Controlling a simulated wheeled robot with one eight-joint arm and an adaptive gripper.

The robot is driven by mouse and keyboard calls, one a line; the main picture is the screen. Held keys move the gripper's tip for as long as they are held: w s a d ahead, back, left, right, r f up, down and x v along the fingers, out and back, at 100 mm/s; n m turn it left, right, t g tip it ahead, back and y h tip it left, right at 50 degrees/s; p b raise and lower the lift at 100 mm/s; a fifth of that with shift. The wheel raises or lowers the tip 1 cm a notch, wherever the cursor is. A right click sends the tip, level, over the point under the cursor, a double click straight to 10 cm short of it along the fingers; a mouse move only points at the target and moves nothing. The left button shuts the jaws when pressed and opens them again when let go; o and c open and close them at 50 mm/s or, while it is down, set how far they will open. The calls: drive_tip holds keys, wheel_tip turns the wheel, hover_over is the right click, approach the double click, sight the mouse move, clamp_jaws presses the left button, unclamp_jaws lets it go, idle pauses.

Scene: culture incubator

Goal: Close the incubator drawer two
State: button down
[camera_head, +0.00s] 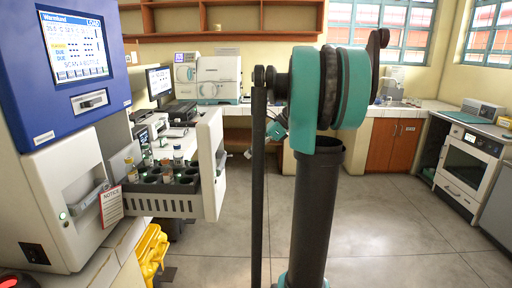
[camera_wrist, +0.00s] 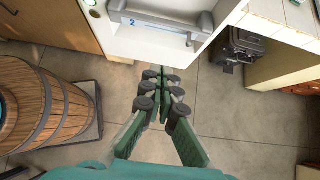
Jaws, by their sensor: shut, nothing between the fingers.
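The incubator (camera_head: 60,150) stands at the left in the head view, with a blue screen panel on top. In the wrist view a white drawer front (camera_wrist: 165,45) with a grey handle (camera_wrist: 160,22) and the number 2 shows at the top. My gripper (camera_wrist: 165,75) is shut and empty, its fingertips just below the front's lower edge in the picture. I cannot tell whether they touch it. In the head view my arm hides part of the room, and the fingers are not visible.
A wooden barrel (camera_wrist: 45,103) stands at the left in the wrist view. A yellow object (camera_head: 151,252) lies below the open drawer. A counter (camera_wrist: 285,40) is at the right in the wrist view. The grey floor (camera_head: 400,235) is clear at the right.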

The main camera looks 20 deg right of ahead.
drive_tip(key=w+a+f, duration=0.2)
drive_tip(key=a+f, duration=0.1)
drive_tip(key=a, duration=0.3)
drive_tip(key=shift+a, duration=0.4)
drive_tip(key=shift+w+a, duration=0.1)
drive_tip(key=w+a, duration=0.3)
drive_tip(key=a, duration=0.8)
drive_tip(key=w+a, duration=0.4)
drive_tip(key=a, duration=0.7)
drive_tip(key=w+a, duration=0.4)
drive_tip(key=a, duration=0.8)
drive_tip(key=shift+w+a, duration=0.1)
drive_tip(key=shift+a, duration=0.15)
